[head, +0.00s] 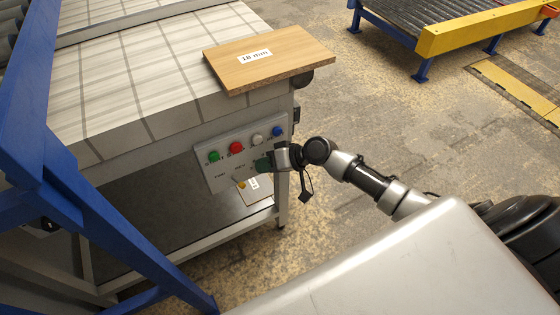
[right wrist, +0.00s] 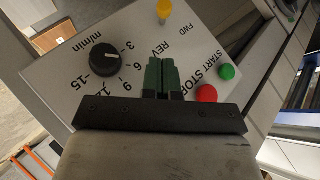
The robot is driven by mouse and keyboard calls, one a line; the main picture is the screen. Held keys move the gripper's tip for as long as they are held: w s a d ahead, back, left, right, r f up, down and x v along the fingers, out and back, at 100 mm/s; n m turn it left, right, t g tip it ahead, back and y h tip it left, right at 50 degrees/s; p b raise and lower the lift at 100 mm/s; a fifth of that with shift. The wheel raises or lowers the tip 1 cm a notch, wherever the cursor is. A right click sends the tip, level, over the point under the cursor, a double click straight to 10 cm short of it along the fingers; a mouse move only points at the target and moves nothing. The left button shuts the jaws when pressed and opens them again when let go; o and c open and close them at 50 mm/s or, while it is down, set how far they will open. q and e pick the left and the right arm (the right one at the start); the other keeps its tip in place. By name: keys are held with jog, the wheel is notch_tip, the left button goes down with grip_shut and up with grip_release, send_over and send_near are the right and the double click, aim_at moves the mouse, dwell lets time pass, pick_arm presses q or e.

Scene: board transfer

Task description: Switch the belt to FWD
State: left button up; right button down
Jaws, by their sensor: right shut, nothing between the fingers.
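The control panel (head: 215,180) is fixed to the side of the belt table. Its selector lever (head: 241,184) has a yellow tip and also shows at the top of the right wrist view (right wrist: 165,8), near the FWD and REV lettering. I cannot tell which position it is in. My right gripper (head: 263,163) is in front of the panel's lower right part. In the right wrist view its green fingers (right wrist: 161,68) are closed together with nothing between them, apart from the lever, by the REV lettering. My left gripper is not in view.
The panel also bears a green START button (right wrist: 227,72), a red STOP button (right wrist: 207,94), a black speed knob (right wrist: 104,57) and a blue button (head: 277,131). A board marked 18 mm (head: 285,65) lies on the table's corner. A blue frame (head: 60,170) stands at left.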

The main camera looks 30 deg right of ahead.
aim_at(242, 183)
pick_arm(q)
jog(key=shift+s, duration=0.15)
pick_arm(e)
jog(key=a+f, duration=0.3)
jog(key=shift+s+a+f, duration=0.1)
jog(key=shift+a+f, duration=0.2)
jog(key=shift+a, duration=0.1)
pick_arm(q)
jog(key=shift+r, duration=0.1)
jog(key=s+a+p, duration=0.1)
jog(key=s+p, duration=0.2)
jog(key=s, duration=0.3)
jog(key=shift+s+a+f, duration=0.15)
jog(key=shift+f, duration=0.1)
pick_arm(e)
jog(key=shift+s+a+m+t+h, duration=0.35)
jog(key=shift+m+t+h, duration=0.2)
jog(key=shift+m, duration=0.25)
pick_arm(q)
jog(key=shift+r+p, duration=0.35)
jog(key=shift+p, duration=0.15)
pick_arm(e)
jog(key=shift+t, duration=0.25)
